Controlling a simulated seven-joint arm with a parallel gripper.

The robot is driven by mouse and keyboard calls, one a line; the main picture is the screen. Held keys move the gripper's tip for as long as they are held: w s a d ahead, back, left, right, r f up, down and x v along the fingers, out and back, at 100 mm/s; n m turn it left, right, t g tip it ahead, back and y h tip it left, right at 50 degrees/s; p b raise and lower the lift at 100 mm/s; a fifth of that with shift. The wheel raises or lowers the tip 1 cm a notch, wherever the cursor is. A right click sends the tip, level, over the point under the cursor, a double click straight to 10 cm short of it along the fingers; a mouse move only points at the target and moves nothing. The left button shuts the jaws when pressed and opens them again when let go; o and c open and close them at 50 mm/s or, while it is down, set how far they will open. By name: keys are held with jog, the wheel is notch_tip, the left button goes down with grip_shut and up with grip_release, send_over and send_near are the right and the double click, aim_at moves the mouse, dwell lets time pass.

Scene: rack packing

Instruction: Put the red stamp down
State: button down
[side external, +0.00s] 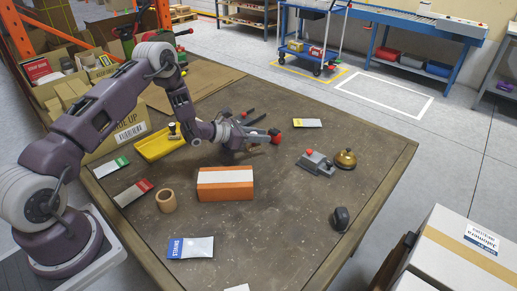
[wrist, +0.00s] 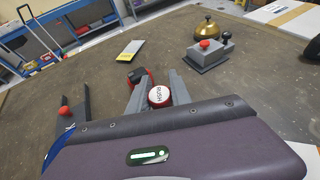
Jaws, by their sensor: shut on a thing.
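My gripper (side external: 267,137) reaches out low over the middle of the table in the side external view. It is shut on the red stamp (side external: 275,136). In the wrist view the stamp's round red end with a white "RUSH" label (wrist: 159,96) sits between the two grey fingers of the gripper (wrist: 152,92). The stamp's dark and red far end (wrist: 140,78) shows beyond the fingers. The stamp appears to lie on its side. I cannot tell whether it touches the table.
A grey box with a red button (side external: 314,164) and a brass bell (side external: 345,159) stand to the right. An orange-and-white box (side external: 226,184) lies in front. A yellow tray (side external: 158,142) is at the left. A yellow-edged packet (side external: 307,122) lies behind. The table's right front is mostly clear.

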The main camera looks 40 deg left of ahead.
aim_at(260, 146)
jog(key=shift+f, duration=2)
jog(key=shift+f, duration=0.1)
jog(key=c, duration=1.2)
grip_release()
jog(key=shift+o, duration=0.2)
